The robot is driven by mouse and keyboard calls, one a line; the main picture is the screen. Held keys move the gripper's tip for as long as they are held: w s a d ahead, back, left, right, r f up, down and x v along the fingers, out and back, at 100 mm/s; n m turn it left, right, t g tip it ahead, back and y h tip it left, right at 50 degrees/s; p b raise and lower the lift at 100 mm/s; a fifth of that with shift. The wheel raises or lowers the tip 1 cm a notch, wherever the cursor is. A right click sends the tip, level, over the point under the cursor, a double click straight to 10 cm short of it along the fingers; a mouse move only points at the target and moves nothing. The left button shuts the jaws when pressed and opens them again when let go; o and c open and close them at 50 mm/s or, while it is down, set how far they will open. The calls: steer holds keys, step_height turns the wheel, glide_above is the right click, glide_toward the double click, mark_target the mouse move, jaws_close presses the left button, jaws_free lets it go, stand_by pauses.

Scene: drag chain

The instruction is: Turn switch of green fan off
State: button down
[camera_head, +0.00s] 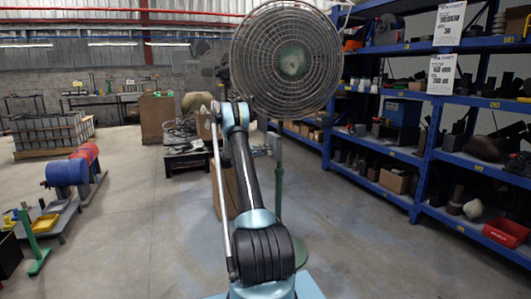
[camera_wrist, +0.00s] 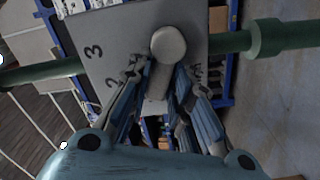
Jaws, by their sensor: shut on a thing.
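The green fan (camera_head: 287,85) stands in front of me in the head view, with a round wire cage, a green hub and a green pole (camera_head: 279,180). In the wrist view its grey switch panel (camera_wrist: 115,45) is tilted and bears the numbers 3 and 2. A pale round knob (camera_wrist: 168,44) with a bar below it sits on the panel. My gripper (camera_wrist: 161,76) has its fingers on both sides of the knob's bar and is shut on the switch. The fingers partly hide the lower panel markings. In the head view my arm hides the gripper and switch.
Blue shelves (camera_head: 425,150) with parts and boxes line the right side. A low dark table (camera_head: 186,155) stands behind the arm. A blue drum (camera_head: 67,172) and a green stand (camera_head: 33,243) are at left. The floor between them is clear.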

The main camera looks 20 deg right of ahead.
steer(key=shift+f+n, duration=0.4)
steer(key=shift+n, duration=0.65)
steer(key=shift+f+n, duration=0.4)
steer(key=shift+n, duration=0.65)
steer(key=c, duration=1.5)
jaws_free()
steer(key=a, duration=1.2)
steer(key=shift+s, duration=0.15)
